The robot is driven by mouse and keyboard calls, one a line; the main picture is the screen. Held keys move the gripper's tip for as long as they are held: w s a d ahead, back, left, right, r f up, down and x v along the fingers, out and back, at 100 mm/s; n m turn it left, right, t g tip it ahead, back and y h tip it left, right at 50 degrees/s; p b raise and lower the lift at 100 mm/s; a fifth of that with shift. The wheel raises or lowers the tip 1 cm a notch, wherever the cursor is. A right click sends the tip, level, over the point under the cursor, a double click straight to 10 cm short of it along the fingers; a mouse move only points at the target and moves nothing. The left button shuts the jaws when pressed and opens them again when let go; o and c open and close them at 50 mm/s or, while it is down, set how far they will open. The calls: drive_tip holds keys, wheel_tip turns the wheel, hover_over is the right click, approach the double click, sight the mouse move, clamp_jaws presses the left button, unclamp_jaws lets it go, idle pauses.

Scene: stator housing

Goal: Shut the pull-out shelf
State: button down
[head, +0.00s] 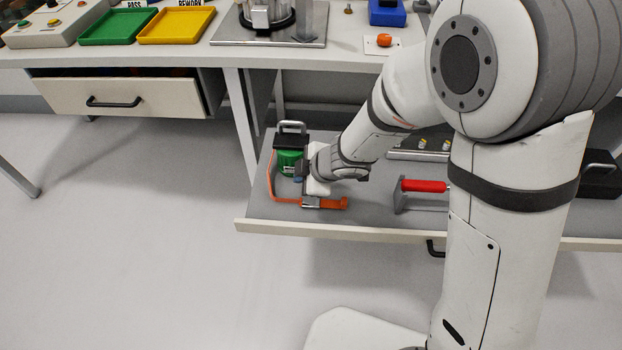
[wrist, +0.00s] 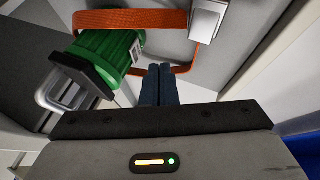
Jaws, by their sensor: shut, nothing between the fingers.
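The pull-out shelf (head: 370,231) is out under the bench in the head view, with a grey top and a pale front edge. Its black handle (head: 432,250) shows below that edge, partly hidden by my arm. My gripper (head: 299,174) is over the left part of the shelf, close to a green container (head: 288,161) with a black top and metal handle. In the wrist view, my gripper's dark fingers (wrist: 159,85) are together with nothing between them. The green container (wrist: 112,50) is left of them; I cannot tell whether they touch it.
An orange strap (head: 328,203) with a metal buckle lies around the container. A red-handled tool (head: 423,186) and a black case (head: 599,178) are also on the shelf. A drawer (head: 125,96) at left stands partly out. The floor (head: 130,220) at left is clear.

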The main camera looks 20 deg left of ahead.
drive_tip(key=shift+w+a+r+p, duration=0.1)
drive_tip(key=shift+w+a+p, duration=0.25)
drive_tip(key=shift+w, duration=0.25)
drive_tip(key=shift+w+a+p, duration=0.2)
drive_tip(key=shift+w+a, duration=0.1)
drive_tip(key=shift+w, duration=0.3)
drive_tip(key=shift+w+a, duration=0.3)
drive_tip(key=shift+w, duration=0.25)
